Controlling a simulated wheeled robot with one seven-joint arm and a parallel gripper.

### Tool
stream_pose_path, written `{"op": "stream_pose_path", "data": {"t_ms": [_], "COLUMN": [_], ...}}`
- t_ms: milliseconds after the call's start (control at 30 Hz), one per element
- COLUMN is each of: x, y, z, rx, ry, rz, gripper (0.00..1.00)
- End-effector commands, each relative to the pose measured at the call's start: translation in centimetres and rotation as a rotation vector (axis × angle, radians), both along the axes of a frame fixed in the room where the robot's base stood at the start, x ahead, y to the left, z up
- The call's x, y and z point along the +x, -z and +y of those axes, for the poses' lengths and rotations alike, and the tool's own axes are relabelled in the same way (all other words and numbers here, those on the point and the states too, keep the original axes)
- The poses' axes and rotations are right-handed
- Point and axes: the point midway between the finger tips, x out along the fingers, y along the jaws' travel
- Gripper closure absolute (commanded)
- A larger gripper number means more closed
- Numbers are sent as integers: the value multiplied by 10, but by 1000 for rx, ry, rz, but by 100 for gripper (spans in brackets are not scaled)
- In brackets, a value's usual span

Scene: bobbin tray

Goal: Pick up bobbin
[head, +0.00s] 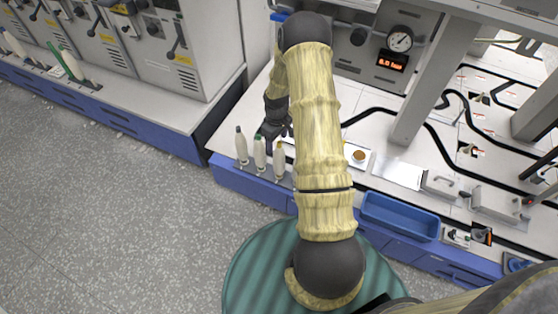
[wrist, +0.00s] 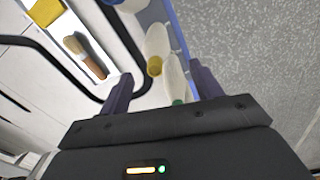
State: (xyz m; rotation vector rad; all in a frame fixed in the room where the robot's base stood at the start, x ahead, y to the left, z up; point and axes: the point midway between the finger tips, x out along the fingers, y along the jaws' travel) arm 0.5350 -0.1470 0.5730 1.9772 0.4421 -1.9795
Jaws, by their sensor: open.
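Three white bobbins stand in a row at the counter's front edge in the head view: one with a dark tip (head: 242,148), one with a green tip (head: 259,154) and one with a yellow tip (head: 279,162). My gripper (head: 274,136) is just behind the row there, partly hidden by my arm. In the wrist view my gripper (wrist: 161,88) is open, its two fingers apart. The green-tipped bobbin (wrist: 175,75) shows between the fingers, its lower part hidden by the gripper body. The yellow-tipped bobbin (wrist: 157,38) lies just beyond the fingertips. I cannot tell whether a finger touches either.
A blue bin (head: 400,216) is at the counter front. Grey posts (head: 415,105) and a gauge panel (head: 388,58) stand behind. The grey floor (head: 110,215) at left is clear.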

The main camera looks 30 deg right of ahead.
Motion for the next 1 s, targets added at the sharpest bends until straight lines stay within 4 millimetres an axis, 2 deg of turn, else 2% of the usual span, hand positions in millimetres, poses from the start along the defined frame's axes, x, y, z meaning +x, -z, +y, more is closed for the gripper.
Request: {"op": "stream_pose_path", "data": {"t_ms": [367, 700, 1000], "x": [0, -3, -3], "y": [4, 48, 53], "z": [-1, -7, -7], "rx": [0, 1, 0], "ry": [0, -1, 0], "rz": [0, 0, -1], "gripper": [35, 35, 35]}}
